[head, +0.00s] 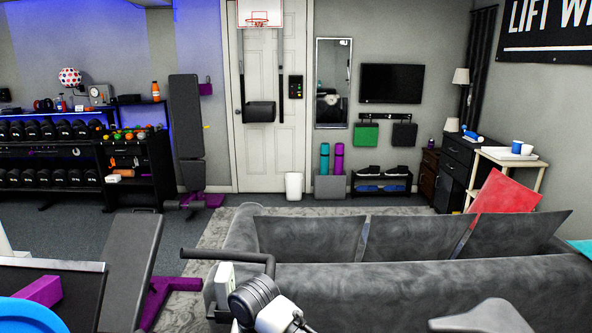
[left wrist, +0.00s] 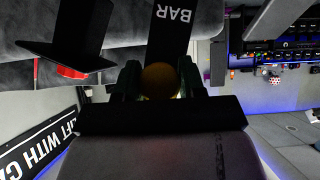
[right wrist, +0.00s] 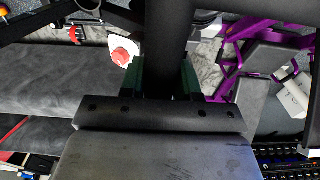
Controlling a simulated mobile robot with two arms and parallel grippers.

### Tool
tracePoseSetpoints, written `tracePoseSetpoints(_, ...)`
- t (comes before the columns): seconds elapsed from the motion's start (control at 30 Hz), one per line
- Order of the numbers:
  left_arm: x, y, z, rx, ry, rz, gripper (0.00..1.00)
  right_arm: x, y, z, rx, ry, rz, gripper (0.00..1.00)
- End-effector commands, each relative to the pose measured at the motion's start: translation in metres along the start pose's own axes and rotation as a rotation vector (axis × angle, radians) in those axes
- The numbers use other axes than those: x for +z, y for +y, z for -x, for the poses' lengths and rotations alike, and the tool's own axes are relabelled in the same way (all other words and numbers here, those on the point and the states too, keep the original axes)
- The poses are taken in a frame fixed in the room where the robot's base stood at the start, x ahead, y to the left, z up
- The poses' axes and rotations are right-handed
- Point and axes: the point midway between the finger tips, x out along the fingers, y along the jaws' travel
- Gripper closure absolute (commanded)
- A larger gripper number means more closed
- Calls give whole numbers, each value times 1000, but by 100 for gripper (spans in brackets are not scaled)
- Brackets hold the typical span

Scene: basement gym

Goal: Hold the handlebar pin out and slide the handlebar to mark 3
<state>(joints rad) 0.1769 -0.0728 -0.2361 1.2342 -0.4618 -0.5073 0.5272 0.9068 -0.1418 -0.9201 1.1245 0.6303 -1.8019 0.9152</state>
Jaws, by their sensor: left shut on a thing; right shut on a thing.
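In the left wrist view my left gripper (left wrist: 160,92) is shut on a round, dark yellow-brown knob, the pin (left wrist: 160,79). A black post with the word BAR (left wrist: 172,22) stands behind it. In the right wrist view my right gripper (right wrist: 162,92) is shut on a thick black bar of the handlebar (right wrist: 168,40). In the head view the handlebar (head: 232,256) shows as a bent black bar in front of the sofa. I cannot make out any numbered marks, or how far out the pin is.
A grey sofa (head: 400,290) stands close beyond the handlebar. A grey bench (head: 130,265) with purple feet is at left. A red button on a white plate (right wrist: 121,56) sits beside the bar in the right wrist view. Dumbbell racks (head: 70,150) line the left wall.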

Motion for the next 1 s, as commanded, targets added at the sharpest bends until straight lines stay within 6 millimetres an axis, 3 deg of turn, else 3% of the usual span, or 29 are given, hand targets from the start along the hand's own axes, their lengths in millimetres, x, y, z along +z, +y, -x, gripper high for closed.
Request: tracePoseSetpoints(1.0, -3, 0, -10, -1, -8, 0, 84, -2, 0, 2, -3, 7, -1, 97)
